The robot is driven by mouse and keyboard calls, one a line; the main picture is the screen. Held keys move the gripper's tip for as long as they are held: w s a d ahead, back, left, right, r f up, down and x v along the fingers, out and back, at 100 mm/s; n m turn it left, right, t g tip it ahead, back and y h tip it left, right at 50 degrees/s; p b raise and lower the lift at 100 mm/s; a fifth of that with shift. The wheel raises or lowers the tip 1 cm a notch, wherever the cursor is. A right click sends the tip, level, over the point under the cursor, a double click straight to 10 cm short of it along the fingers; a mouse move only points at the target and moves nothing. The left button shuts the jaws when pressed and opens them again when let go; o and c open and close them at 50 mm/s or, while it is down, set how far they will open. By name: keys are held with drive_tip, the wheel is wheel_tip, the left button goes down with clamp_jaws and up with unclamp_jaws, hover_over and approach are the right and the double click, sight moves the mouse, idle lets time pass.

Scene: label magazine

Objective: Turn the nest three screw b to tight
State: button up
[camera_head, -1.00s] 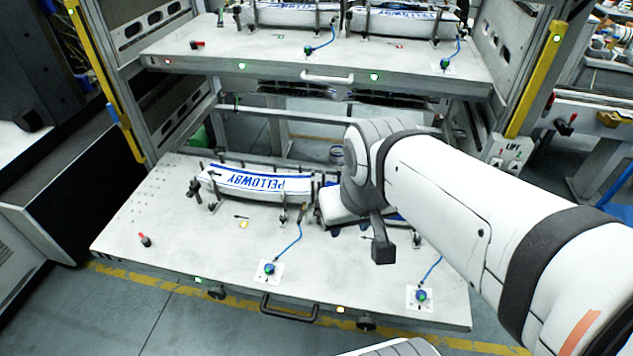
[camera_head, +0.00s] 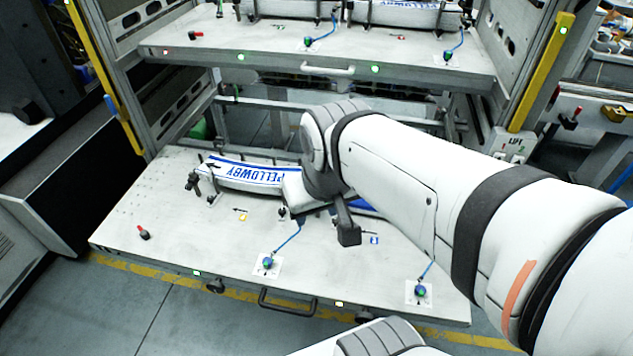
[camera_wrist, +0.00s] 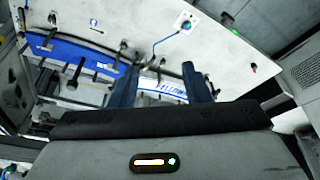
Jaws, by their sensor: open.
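The left nest on the lower shelf (camera_head: 150,205) holds a curved white-and-blue label stack marked PELLOWBY (camera_head: 245,172). Dark clamp posts with small handles stand around it, such as one at its left end (camera_head: 193,183). I cannot tell which is screw b. My gripper (camera_wrist: 158,76) shows in the wrist view as two dark blue fingers, apart, with nothing held between them. The stack's lettering (camera_wrist: 172,87) shows behind the gap. In the head view my arm hides the fingers and the stack's right end.
A blue stack (camera_wrist: 70,58) with dark clamps lies left in the wrist view. Two blue cables run to pads, left (camera_head: 268,263) and right (camera_head: 420,291). A red-topped knob (camera_head: 143,233) stands at the shelf's left. The upper shelf (camera_head: 330,58) overhangs behind.

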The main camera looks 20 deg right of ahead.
drive_tip(key=w+d+f+m+b, duration=0.1)
drive_tip(key=w+d+f+b, duration=0.1)
drive_tip(key=w+f+b, duration=0.35)
drive_tip(key=w+d+f+b, duration=0.3)
drive_tip(key=w+f+b, duration=0.1)
drive_tip(key=f, duration=0.3)
drive_tip(key=m+h+b, duration=0.1)
drive_tip(key=m+b, duration=0.1)
drive_tip(key=b, duration=0.5)
approach(336, 220)
drive_tip(key=f, duration=0.1)
drive_tip(key=shift+t, duration=0.4)
drive_tip(key=shift+x, duration=3.5)
drive_tip(key=shift+s, duration=0.1)
clamp_jaws()
